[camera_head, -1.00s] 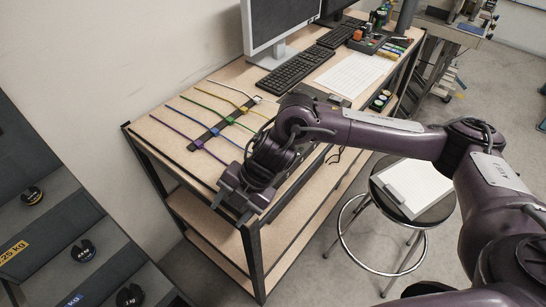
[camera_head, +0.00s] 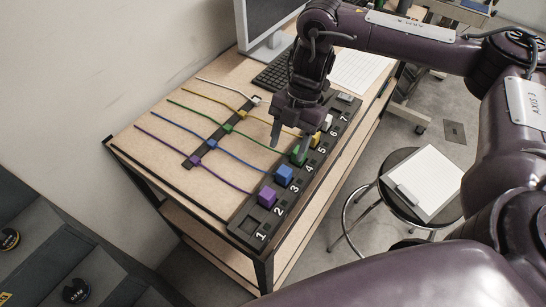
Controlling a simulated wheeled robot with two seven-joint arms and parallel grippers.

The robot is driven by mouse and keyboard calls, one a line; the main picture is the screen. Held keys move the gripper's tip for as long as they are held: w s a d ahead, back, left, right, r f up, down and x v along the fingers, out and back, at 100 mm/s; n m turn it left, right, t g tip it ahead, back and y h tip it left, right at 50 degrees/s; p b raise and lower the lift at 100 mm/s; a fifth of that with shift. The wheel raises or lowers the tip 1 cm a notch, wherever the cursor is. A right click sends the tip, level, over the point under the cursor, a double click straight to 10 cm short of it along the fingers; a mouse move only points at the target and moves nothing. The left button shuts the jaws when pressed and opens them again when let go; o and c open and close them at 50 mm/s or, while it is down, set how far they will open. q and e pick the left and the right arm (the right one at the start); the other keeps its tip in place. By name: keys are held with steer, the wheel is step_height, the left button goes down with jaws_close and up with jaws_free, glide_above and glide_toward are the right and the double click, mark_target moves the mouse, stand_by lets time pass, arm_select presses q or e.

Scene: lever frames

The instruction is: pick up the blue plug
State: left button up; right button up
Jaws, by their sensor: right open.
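The blue plug (camera_head: 284,175) is a small blue block on a black numbered strip (camera_head: 247,223), near the number 3. A blue cable runs from it to the back left. My right gripper (camera_head: 289,143) is open, pointing down just behind the blue plug, over the area of the green plug (camera_head: 298,155). It is apart from the blue plug, and the green plug is partly hidden by a finger. My left gripper is not in view.
A purple plug (camera_head: 267,197) stands in front of the blue one. Yellow (camera_head: 315,139) and white (camera_head: 327,123) plugs stand further back. A thin dark bar (camera_head: 217,138) with coloured clips crosses the cables. A monitor (camera_head: 262,22) and keyboard (camera_head: 272,74) are behind.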

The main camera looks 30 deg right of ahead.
mark_target(285, 170)
steer(key=shift+s+a+f, duration=0.1)
steer(key=shift+a+f, duration=0.05)
steer(key=shift+f, duration=0.3)
steer(key=shift+s+a+f+b, duration=0.15)
steer(key=shift+s+a+f, duration=0.05)
steer(key=shift+s+f, duration=0.25)
steer(key=shift+s+a+f+b, duration=0.15)
steer(key=shift+s+f, duration=0.2)
steer(key=shift+s, duration=0.1)
steer(key=shift+x, duration=1.1)
steer(key=shift+p+x, duration=0.5)
steer(key=shift+x, duration=0.35)
steer(key=shift+f, duration=0.25)
steer(key=c, duration=0.4)
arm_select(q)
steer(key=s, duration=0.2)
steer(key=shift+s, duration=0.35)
arm_select(e)
steer(key=c, duration=0.7)
